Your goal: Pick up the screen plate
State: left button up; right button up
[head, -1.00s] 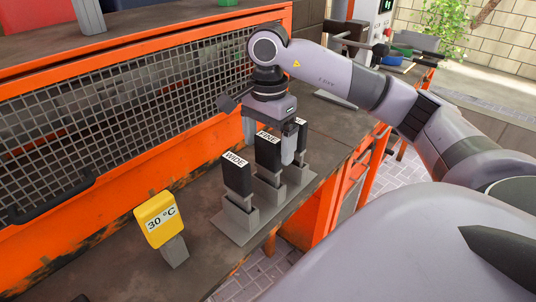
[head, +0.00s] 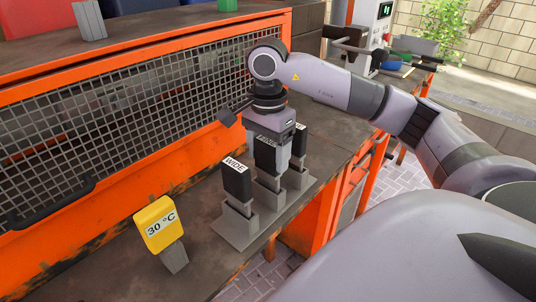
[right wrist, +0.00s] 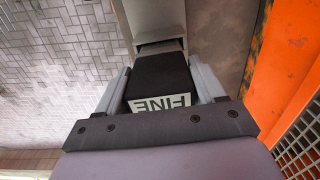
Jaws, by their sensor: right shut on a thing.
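Black blocks on grey holders stand upright in a row on a grey rack (head: 238,233). The near one is labelled WIDE (head: 236,182). The middle one is labelled FINE (head: 265,154); its label also shows in the right wrist view (right wrist: 162,103). A third black block (head: 300,140) stands behind, its label hidden by my gripper. My right gripper (head: 272,162) points down over the FINE block and is shut on it, one finger on each side in the right wrist view (right wrist: 162,82). The FINE block appears to be still at its holder. My left gripper is out of view.
A yellow 30 °C sign (head: 158,224) stands on the bench (head: 110,262) at the near left. An orange cabinet with a mesh front (head: 130,118) rises behind the rack. The bench edge is close on the right.

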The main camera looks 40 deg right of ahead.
notch_tip(320, 180, up, 6)
jog(key=shift+r+p, duration=0.25)
jog(key=shift+p, duration=0.15)
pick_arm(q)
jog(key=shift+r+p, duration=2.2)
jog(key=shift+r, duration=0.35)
pick_arm(e)
notch_tip(320, 180, up, 23)
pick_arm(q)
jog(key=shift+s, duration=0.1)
